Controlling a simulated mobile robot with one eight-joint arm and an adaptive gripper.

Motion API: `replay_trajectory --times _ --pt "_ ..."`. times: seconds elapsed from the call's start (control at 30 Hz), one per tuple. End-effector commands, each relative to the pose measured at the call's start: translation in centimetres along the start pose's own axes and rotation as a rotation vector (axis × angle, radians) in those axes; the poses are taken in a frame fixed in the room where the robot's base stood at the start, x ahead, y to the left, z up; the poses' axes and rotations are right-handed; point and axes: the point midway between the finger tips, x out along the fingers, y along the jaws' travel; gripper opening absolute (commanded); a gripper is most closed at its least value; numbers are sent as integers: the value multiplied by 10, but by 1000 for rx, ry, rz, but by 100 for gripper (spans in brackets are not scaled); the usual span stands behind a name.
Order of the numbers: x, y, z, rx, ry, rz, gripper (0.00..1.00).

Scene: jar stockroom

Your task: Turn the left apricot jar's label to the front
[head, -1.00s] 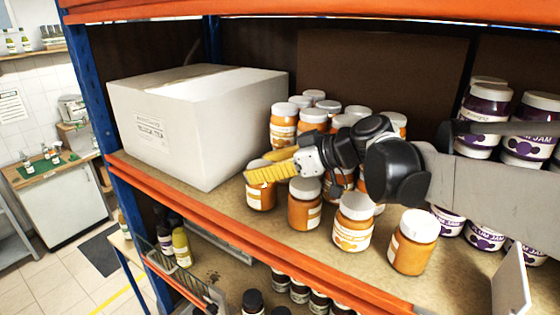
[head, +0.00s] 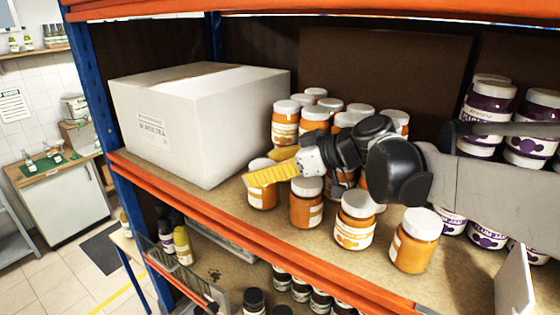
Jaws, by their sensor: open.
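The left apricot jar (head: 262,195) stands upright at the left end of the front row of orange jars. Its white lid shows between the two yellow fingers of my gripper (head: 272,165). One finger crosses in front of the jar's upper body and the other lies behind it. The gripper is open, and I cannot tell whether a finger touches the glass. Part of a pale label shows low on the jar's right side; the finger hides the upper body.
To the right stand a jar with its label to the right (head: 306,207), a jar with its label forward (head: 354,226) and a jar with its label to the left (head: 413,248). A white box (head: 190,120) is close on the left. Plum jam jars (head: 487,108) stand right. The orange shelf edge (head: 230,215) runs in front.

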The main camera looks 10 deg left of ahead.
Motion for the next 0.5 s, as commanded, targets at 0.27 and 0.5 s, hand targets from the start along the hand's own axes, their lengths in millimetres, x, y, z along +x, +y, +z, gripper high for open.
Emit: replay_trajectory --times 0.27,0.5 --pt "-14 0 -28 0 1 0 79" --pt "-34 0 -71 0 1 0 79"
